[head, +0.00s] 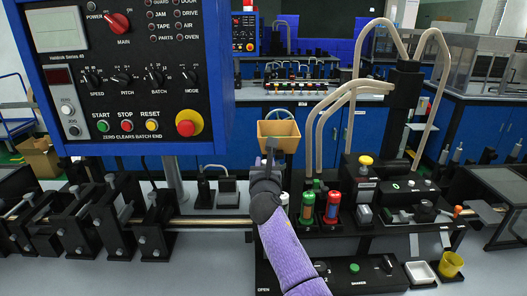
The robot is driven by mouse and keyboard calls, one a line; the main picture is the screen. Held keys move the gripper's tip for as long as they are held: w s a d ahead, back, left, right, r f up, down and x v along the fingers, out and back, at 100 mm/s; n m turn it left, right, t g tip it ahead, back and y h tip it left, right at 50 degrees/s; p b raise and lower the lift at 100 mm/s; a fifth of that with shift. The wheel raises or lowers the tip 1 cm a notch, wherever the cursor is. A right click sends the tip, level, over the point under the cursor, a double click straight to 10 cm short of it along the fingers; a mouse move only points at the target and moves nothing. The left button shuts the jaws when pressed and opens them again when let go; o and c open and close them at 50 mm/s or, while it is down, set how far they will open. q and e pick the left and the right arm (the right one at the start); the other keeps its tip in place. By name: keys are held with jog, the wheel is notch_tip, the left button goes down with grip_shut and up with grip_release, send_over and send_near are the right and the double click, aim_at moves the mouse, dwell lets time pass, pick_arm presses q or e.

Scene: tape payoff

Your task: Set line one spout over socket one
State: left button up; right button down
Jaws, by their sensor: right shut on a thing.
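My right gripper (270,148) is at the middle of the head view, with its purple arm coming up from the bottom. Its dark fingers overlap the front wall of a tan open-topped bin (287,130) and appear shut on it. I cannot tell which hose end is the line one spout or which holder is socket one. My left gripper is out of view.
A blue control panel (125,75) fills the upper left. Black clamp blocks (75,220) stand below it, on a long rail. A black post (403,95) rises at right. Bare bench (170,270) lies front left.

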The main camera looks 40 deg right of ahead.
aim_at(285, 168)
pick_arm(q)
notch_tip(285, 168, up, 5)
jog(key=p, duration=0.4)
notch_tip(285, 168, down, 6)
jog(key=b, duration=0.6)
jog(key=shift+b, duration=0.3)
pick_arm(e)
jog(key=s+d+n+t+y, duration=0.1)
jog(key=n+y, duration=0.2)
jog(key=y, duration=0.1)
jog(key=s+d+n+t+y, duration=0.1)
jog(key=s+n+t+y, duration=0.1)
jog(key=y, duration=0.3)
jog(key=s+d+n+t+y, duration=0.1)
jog(key=n+y, duration=0.3)
jog(key=shift+s+y, duration=0.15)
jog(key=shift+y, duration=0.15)
jog(key=shift+c, duration=2.3)
grip_release()
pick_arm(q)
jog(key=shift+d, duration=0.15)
